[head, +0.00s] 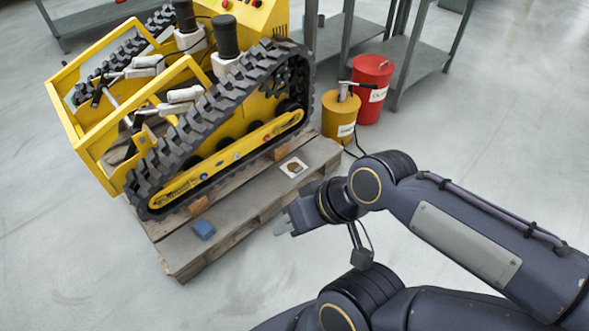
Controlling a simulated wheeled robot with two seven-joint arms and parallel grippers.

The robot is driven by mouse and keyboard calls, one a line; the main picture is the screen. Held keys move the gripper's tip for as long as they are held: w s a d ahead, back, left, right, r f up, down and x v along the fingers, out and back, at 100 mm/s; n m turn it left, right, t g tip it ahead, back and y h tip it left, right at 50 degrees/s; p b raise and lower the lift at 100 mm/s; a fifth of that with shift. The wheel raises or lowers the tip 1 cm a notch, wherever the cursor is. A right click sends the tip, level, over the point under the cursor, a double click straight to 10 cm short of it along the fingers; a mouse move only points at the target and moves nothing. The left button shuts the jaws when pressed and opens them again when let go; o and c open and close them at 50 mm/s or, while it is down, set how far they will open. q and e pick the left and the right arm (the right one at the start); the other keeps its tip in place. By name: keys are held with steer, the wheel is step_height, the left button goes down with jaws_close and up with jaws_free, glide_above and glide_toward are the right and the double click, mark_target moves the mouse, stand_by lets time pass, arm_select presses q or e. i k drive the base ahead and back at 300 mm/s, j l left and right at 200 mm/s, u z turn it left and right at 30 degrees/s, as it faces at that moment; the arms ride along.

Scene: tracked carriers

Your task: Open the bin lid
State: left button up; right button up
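A red bin (371,98) with a white label stands on the floor at the upper middle of the head view. Its round red lid (374,66) looks shut on top. A yellow container (340,122) with a label and a grey and black fitting on top stands in front of the red bin and hides its lower left part. My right gripper (279,226) is near the middle of the view, in front of the pallet edge and well apart from both containers. Its grey fingertips point left, and any gap between them is not clear. My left gripper is not in view.
A yellow tracked carrier (228,155) stands on a wooden pallet (258,206) at left. Grey metal shelving (418,62) stands behind and right of the red bin. The floor at right is clear.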

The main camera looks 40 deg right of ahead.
mark_target(374, 65)
steer(key=z, duration=1.8)
